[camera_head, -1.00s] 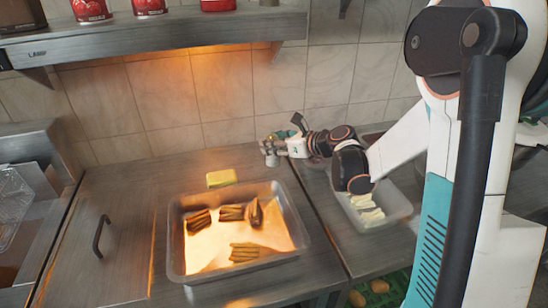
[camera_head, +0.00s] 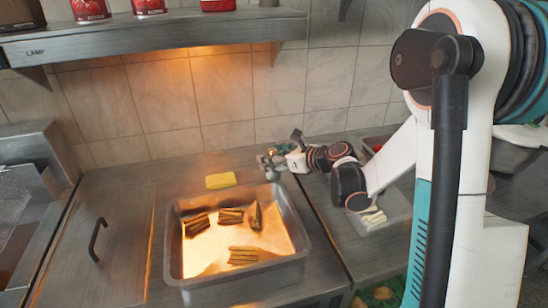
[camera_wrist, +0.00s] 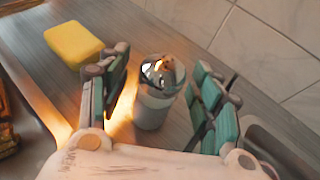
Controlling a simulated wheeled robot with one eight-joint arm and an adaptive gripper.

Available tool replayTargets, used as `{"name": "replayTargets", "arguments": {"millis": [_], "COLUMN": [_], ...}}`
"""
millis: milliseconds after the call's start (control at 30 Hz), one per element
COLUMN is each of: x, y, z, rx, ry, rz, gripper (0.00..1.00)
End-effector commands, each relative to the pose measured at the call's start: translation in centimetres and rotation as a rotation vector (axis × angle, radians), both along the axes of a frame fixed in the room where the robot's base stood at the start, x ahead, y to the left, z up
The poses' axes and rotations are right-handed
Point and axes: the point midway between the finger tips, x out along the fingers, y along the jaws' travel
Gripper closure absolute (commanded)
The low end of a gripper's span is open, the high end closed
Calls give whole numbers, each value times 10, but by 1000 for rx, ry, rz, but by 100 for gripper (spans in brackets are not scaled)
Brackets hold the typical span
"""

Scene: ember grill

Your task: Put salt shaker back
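The salt shaker (camera_wrist: 152,108), a pale cylinder with a shiny metal top, appears upright on the metal counter in the wrist view. My gripper (camera_wrist: 160,85) has one teal-padded finger on each side of it. Gaps show between the shaker and both fingers, so the gripper looks open around it. In the head view my gripper (camera_head: 270,160) is low over the counter, behind the tray's right corner. The shaker is small there and partly covered by the fingers.
A yellow sponge (camera_head: 221,180) lies left of my gripper. A metal tray (camera_head: 176,262) with grilled pieces stands in front. A container with pale pieces (camera_head: 372,221) is at the right. A shelf (camera_head: 150,35) with red cans overhangs the back. The left counter is clear.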

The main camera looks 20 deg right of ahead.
Motion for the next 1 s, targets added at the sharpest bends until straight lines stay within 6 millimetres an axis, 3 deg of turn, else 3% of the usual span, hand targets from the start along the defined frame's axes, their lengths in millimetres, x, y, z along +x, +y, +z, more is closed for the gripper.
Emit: {"name": "replayTargets", "arguments": {"millis": [267, 700, 1000], "x": [-1, -65, -90], "y": [-1, -45, -62], "z": [5, 38, 49], "rx": [0, 0, 0], "ry": [0, 0, 0], "rz": [-1, -4, -1], "gripper": [41, 41, 41]}}
